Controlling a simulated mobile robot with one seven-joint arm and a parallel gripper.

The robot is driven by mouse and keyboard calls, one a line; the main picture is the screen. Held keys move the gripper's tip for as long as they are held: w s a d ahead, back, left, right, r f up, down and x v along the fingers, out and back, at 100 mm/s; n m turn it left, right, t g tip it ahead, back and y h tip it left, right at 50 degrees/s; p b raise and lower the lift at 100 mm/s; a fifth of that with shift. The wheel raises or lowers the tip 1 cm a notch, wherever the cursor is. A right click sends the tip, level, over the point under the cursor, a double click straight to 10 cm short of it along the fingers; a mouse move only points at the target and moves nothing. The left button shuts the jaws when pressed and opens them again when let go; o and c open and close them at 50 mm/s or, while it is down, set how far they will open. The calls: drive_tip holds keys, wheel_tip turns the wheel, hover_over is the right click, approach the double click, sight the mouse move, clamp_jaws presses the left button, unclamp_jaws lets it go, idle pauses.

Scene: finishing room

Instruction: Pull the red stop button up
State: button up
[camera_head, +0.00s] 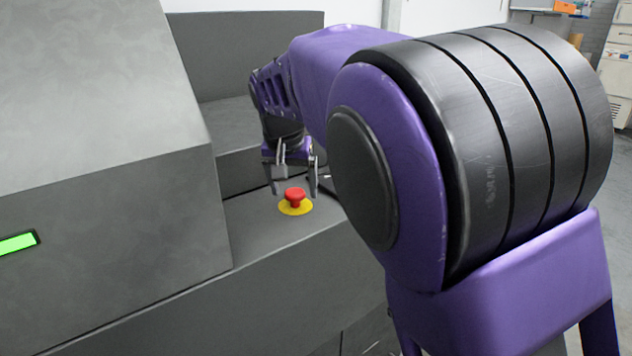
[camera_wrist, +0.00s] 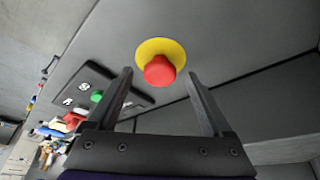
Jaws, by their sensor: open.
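The red stop button (camera_head: 295,196) stands on a round yellow base on the flat ledge of the grey machine. It also shows in the wrist view (camera_wrist: 159,71), above the yellow disc (camera_wrist: 175,47). My gripper (camera_head: 294,193) is open with its fingers pointing down. In the head view its fingertips are on either side of the button. In the wrist view, the red cap lies between and just beyond the fingertips (camera_wrist: 160,74), with space on both sides. I cannot tell how far above the ledge the tips are. Nothing is held.
The grey machine (camera_head: 110,230) has a sloped housing left of the button, with a lit green display (camera_head: 18,243). A raised block stands behind the ledge. In the wrist view, a dark control panel (camera_wrist: 92,90) with a green button is left of the stop button.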

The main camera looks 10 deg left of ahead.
clamp_jaws()
idle(0.5)
